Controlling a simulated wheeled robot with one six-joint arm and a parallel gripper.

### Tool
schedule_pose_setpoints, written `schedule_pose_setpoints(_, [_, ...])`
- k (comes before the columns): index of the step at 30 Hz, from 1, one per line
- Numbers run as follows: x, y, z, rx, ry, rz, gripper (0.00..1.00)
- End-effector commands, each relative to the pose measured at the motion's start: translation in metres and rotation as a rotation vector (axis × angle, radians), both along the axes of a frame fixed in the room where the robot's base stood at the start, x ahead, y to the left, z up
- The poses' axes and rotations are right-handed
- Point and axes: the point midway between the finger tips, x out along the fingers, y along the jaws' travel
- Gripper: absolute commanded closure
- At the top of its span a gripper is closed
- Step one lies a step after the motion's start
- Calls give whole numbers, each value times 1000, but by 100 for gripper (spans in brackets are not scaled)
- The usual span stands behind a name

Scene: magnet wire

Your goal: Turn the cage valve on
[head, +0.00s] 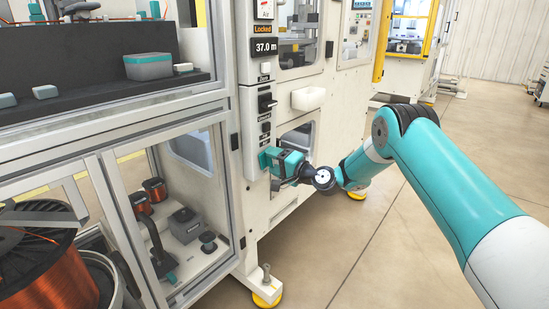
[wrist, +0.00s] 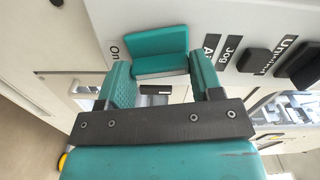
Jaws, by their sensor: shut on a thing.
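The cage valve shows in the wrist view as a teal handle (wrist: 160,42) on the white panel. It lies slightly tilted across the picture, and the printed word "On" is just off its left end. My gripper (wrist: 162,75) has its two teal fingers on either side of the handle and is shut on it. In the head view my gripper (head: 271,162) is at the lower part of the machine's control column. There it hides the valve, so the handle shows only in the wrist view.
Black knobs (wrist: 258,61) labelled Jog and another word sit right of the handle. A glazed cage with a copper wire spool (head: 45,270) stands left. The floor (head: 330,265) at right is clear.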

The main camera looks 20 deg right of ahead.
Motion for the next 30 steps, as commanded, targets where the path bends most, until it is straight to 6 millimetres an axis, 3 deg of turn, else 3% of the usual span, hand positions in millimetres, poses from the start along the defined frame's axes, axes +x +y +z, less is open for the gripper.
schedule_pose_setpoints(12, [0, -1, -1, 158, 117, -1, 64])
schedule_pose_setpoints(29, [0, -1, -1, 183, 135, -2, 64])
schedule_pose_setpoints(30, [0, -1, -1, 183, 135, -2, 36])
